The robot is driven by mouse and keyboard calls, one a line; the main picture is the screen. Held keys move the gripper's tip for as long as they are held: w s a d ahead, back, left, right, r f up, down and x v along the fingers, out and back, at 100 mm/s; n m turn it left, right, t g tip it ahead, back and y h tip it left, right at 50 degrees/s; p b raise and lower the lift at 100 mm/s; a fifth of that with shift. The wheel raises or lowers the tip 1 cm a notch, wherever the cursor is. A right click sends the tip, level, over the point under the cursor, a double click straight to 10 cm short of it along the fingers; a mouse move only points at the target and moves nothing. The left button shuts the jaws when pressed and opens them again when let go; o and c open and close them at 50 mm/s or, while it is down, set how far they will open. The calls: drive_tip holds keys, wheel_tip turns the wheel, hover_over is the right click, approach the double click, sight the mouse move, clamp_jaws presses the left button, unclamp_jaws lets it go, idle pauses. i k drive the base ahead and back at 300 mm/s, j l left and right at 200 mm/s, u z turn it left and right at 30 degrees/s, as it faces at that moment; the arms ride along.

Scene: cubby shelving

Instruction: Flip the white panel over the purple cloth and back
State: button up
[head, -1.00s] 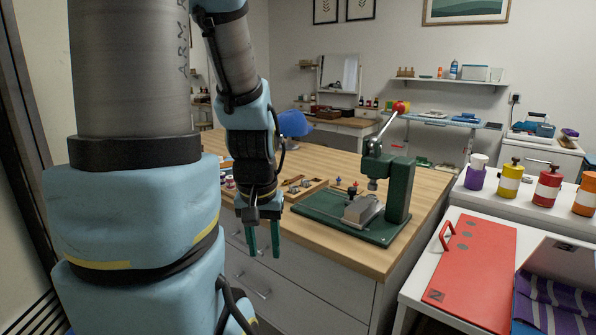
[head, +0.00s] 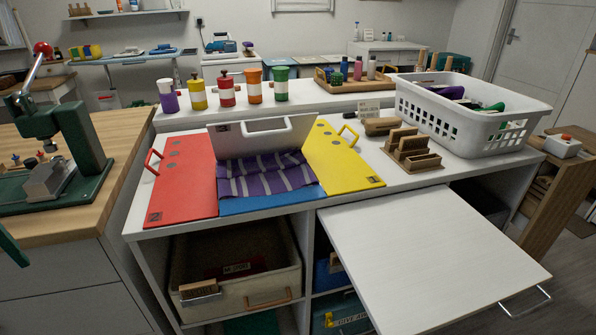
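The folding board lies on the white cubby shelving. Its red panel (head: 184,185) is flat on the left and its yellow panel (head: 340,158) is flat on the right, each with a handle. The white panel (head: 240,138) stands raised at the back, tilted, with a white handle at its top edge. The purple cloth (head: 262,176) with grey stripes lies in front of it, over the blue panel (head: 270,203).
A white basket (head: 470,125) and a wooden block rack (head: 412,150) stand right of the board. Several coloured bottles (head: 227,90) line the raised ledge behind. A white board with a handle (head: 430,255) juts out at front right. A green press (head: 75,140) stands on the wooden bench at left.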

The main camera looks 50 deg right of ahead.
sight(242, 139)
drive_tip(key=z, duration=0.45)
drive_tip(key=j+z, duration=0.15)
drive_tip(key=z, duration=0.85)
drive_tip(key=i+u, duration=0.1)
drive_tip(key=i, duration=0.2)
